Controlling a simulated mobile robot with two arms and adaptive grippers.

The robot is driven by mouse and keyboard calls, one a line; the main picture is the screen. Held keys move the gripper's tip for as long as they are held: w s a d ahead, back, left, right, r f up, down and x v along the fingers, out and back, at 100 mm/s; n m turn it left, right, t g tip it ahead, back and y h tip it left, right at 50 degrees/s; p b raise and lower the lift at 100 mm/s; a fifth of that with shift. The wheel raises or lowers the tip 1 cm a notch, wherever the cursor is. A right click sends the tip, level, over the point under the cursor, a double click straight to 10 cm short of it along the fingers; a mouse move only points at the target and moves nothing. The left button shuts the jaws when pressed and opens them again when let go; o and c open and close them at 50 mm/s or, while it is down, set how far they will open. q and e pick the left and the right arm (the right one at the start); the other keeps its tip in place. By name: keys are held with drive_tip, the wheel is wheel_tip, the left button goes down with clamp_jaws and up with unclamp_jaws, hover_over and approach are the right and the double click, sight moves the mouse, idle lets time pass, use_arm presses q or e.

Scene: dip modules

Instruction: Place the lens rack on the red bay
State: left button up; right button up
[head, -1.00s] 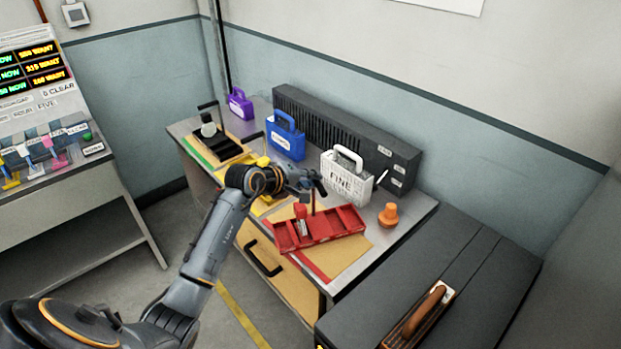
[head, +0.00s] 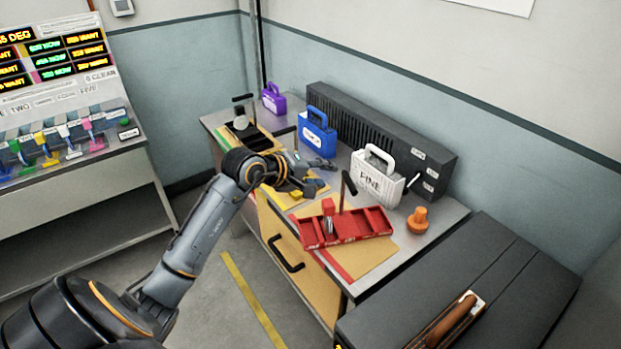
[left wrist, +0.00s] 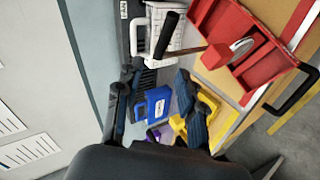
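A red rack with compartments and an upright black-topped handle (head: 345,192), which I take as the lens rack (head: 372,225), lies on a tan board with a red strip, the red bay (head: 338,265). It sits slightly askew, its left end near the board's edge. A small round-topped piece stands in it. It also shows in the left wrist view (left wrist: 228,22). My left gripper (head: 317,172) is behind and left of the rack, apart from its handle, near the yellow tray. Its fingers (left wrist: 158,75) are spread with nothing held. My right gripper is out of view.
An orange knob (head: 419,218) is right of the rack. A black rack (head: 241,130) is at the far left. A dark cabinet (head: 480,270) adjoins at right.

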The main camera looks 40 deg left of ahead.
use_arm(q)
drive_tip(key=shift+b+v, duration=0.45)
drive_tip(key=shift+v, duration=1.75)
